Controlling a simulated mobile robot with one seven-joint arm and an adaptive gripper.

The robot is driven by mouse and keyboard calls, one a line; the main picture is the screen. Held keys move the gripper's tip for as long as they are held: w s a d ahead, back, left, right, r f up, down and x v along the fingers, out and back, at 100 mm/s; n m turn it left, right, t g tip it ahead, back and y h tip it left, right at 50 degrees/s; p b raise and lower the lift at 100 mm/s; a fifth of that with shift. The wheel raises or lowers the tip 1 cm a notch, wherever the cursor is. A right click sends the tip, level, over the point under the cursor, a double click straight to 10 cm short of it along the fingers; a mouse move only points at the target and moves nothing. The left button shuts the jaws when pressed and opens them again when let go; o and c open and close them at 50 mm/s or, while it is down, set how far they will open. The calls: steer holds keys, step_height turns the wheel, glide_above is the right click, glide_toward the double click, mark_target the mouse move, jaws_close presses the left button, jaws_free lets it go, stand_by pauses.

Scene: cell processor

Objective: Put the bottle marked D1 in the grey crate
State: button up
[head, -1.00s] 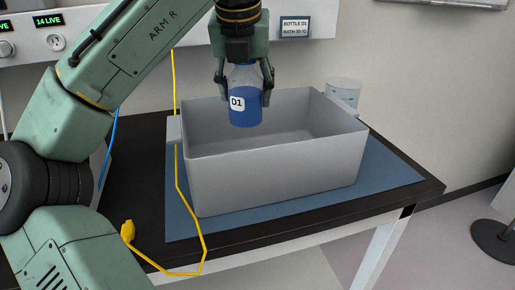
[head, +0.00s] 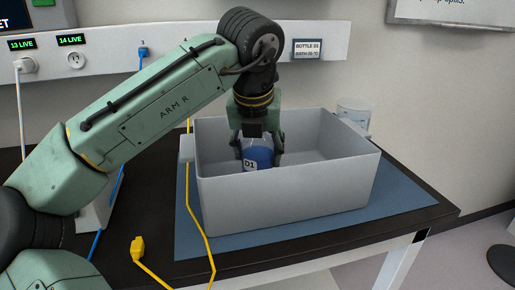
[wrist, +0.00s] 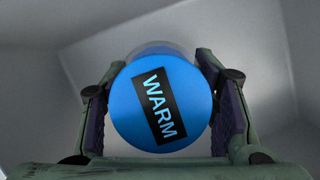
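The bottle marked D1 (head: 262,157) has blue contents and a white D1 label, and it is inside the grey crate (head: 290,187). Its lower part is hidden behind the crate's front wall, so I cannot tell whether it touches the floor. My gripper (head: 258,150) points down into the crate, with a finger on each side of the bottle, shut on it. In the wrist view the blue cap (wrist: 162,100) reading WARM sits between the finger pads, with the crate's grey walls around it.
The crate stands on a blue mat (head: 412,205) on a dark table. A clear container (head: 354,112) is behind its right end. A yellow cable (head: 207,235) runs past the crate's left front, its plug (head: 138,248) nearby.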

steer(key=o, duration=0.5)
steer(key=shift+c, duration=0.2)
steer(key=shift+r, duration=0.2)
steer(key=v, duration=1.2)
